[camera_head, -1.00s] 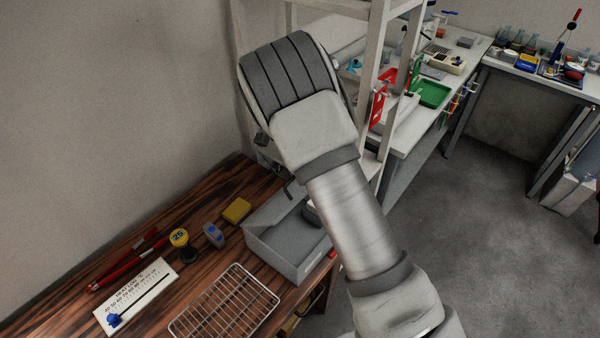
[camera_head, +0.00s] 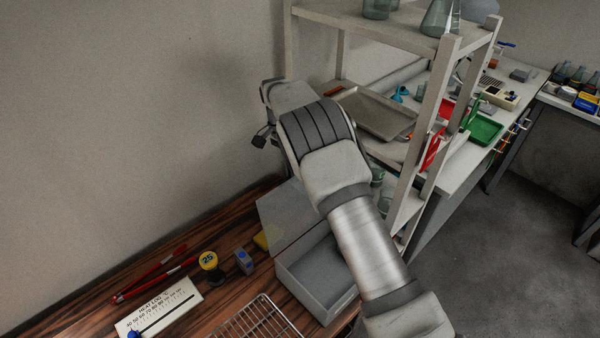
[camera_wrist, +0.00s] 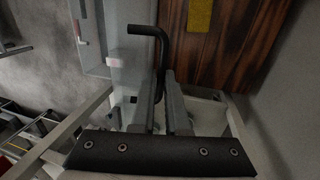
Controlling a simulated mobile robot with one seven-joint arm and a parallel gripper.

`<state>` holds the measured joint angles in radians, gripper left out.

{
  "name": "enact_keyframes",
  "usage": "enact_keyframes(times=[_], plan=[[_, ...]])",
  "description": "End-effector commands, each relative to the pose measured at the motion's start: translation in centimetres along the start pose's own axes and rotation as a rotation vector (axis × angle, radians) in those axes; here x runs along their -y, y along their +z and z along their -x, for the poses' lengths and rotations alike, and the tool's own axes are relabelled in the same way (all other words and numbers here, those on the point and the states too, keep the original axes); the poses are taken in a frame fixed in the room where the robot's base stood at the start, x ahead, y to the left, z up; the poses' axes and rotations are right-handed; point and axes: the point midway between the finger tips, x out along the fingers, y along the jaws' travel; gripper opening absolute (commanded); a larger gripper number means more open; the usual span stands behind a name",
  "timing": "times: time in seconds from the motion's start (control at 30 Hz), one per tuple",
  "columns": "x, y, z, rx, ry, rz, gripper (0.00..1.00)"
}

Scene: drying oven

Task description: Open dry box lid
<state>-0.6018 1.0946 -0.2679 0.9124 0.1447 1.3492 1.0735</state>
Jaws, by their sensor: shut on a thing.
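The grey dry box (camera_head: 318,290) stands on the wooden bench in the head view, with its inside partly showing. A flat grey panel, which looks like its lid (camera_head: 290,215), is tilted up behind the box's back edge. My arm covers the right part of box and lid. In the wrist view a black bent handle (camera_wrist: 147,31) runs down to my gripper (camera_wrist: 170,82), whose fingers are shut on it. A pale grey surface beside the handle may be the lid; I cannot tell. The fingertips are hidden in the head view.
A wire rack (camera_head: 255,322), a yellow sponge-like block (camera_head: 261,241), a blue-grey gadget (camera_head: 244,262), a yellow round dial (camera_head: 208,261), red tongs (camera_head: 150,277) and a heat log card (camera_head: 160,312) lie left of the box. A white shelf (camera_head: 425,135) stands close on the right.

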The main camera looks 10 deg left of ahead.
Motion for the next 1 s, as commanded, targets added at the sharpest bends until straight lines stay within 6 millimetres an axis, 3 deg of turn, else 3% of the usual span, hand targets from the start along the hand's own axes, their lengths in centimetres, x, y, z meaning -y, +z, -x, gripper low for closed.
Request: enact_keyframes(times=[0.33,0.77,0.8,0.93,1.0], plan=[[1.6,0.3,-0.9,0.007,0.002,0.005,0.0],[1.9,0.6,-0.9,0.009,-0.003,0.009,0.0],[1.9,0.6,-0.9,0.009,-0.003,0.009,0.19],[1.9,0.6,-0.8,0.008,-0.002,0.008,0.42],[1.8,0.5,-0.7,0.007,-0.002,0.007,0.42]])
